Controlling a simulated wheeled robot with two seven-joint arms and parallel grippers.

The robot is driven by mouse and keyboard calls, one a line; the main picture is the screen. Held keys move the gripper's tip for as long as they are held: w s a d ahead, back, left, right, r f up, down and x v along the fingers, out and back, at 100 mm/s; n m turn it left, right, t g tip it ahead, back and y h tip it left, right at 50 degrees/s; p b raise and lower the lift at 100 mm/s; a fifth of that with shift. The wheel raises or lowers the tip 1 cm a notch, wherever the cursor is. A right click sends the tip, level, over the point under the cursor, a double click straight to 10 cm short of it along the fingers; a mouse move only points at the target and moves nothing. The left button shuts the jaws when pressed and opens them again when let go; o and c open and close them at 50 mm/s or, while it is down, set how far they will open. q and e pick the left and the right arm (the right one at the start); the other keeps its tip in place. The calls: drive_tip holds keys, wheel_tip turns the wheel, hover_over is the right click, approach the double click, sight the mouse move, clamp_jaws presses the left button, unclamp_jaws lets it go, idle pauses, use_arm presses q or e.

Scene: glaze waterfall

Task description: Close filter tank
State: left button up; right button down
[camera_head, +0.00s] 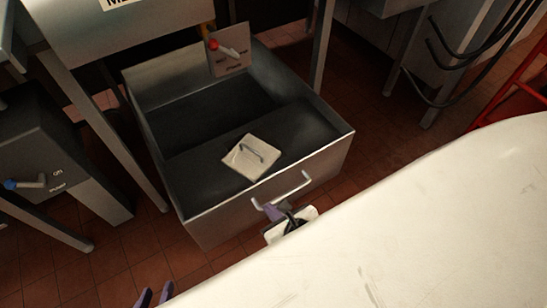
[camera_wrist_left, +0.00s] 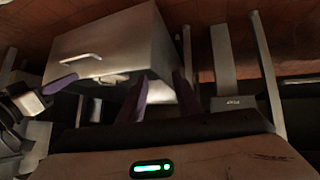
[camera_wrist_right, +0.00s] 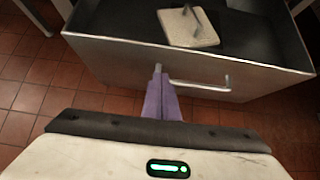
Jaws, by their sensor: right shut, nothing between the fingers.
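The filter tank (camera_head: 270,190) is a metal drawer-like bin, pulled out from under the counter, its inside visible from above. A bar handle (camera_head: 285,192) is on its front wall; it also shows in the right wrist view (camera_wrist_right: 205,85). My right gripper (camera_head: 270,208) is shut and empty at the left end of the handle. In the right wrist view its purple fingers (camera_wrist_right: 160,95) are together and overlap the handle's left end; contact is unclear. My left gripper (camera_head: 153,294) is open and empty, low in front of the tank; its fingers show apart in the left wrist view (camera_wrist_left: 158,95).
A square light plate with a handle (camera_head: 250,157) lies inside the tank. A panel with a red-tipped valve lever (camera_head: 230,50) hangs over the tank's back edge. Metal legs (camera_head: 110,135) stand at left, a blue-tipped lever (camera_head: 25,183) further left. Tiled floor is clear in front.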

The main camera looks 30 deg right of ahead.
sight(252, 190)
drive_tip(key=b+x, duration=0.1)
drive_tip(key=x, duration=0.1)
drive_tip(key=r+x, duration=0.1)
drive_tip(key=x, duration=0.2)
drive_tip(key=w+b+x, duration=0.1)
drive_tip(key=x, duration=0.1)
drive_tip(key=shift+w+b, duration=0.3)
drive_tip(key=shift+w+r, duration=0.1)
drive_tip(key=shift+w, duration=0.55)
